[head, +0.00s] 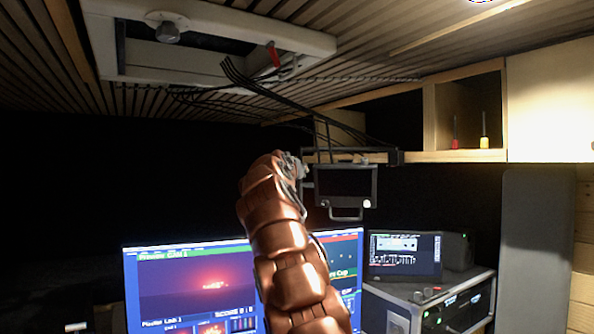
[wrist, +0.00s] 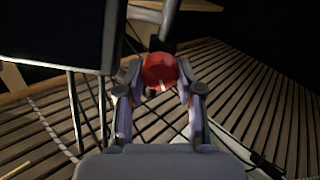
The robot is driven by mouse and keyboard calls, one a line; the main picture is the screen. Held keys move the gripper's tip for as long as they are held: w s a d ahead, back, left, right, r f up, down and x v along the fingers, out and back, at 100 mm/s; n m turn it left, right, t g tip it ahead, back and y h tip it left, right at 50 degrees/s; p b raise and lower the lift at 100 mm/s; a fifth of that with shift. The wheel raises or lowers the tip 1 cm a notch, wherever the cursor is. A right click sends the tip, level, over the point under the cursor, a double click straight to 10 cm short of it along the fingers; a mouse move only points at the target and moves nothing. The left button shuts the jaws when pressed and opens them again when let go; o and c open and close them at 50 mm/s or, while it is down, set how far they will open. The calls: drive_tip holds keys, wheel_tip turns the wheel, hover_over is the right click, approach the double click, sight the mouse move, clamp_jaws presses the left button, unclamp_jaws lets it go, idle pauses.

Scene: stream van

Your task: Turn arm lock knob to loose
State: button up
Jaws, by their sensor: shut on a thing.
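The arm lock knob (wrist: 160,69) is a round red knob with a pale mark on its face. In the wrist view it sits between the two fingertips of my gripper (wrist: 158,82), which is shut on it. A grey bar runs up behind the knob. In the head view my gripper (head: 296,165) is at the left side of a small hanging monitor (head: 346,186), and its fingers are mostly hidden by my copper-coloured arm. I cannot make out the knob in the head view.
The dark monitor panel (wrist: 55,30) is close on the left in the wrist view. Black cables (head: 250,88) run from the ceiling hatch toward the monitor mount. Large screens (head: 190,285) stand below, with an equipment rack (head: 440,305) at right. Shelves (head: 465,105) are at upper right.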

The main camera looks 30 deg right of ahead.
drive_tip(key=shift+w+a+f+n+p, duration=0.1)
drive_tip(key=shift+n+p, duration=1.4)
drive_tip(key=shift+n, duration=1.6)
drive_tip(key=shift+f+n+p, duration=0.1)
drive_tip(key=shift+n+p, duration=1.4)
drive_tip(key=shift+n, duration=1.6)
drive_tip(key=o, duration=0.9)
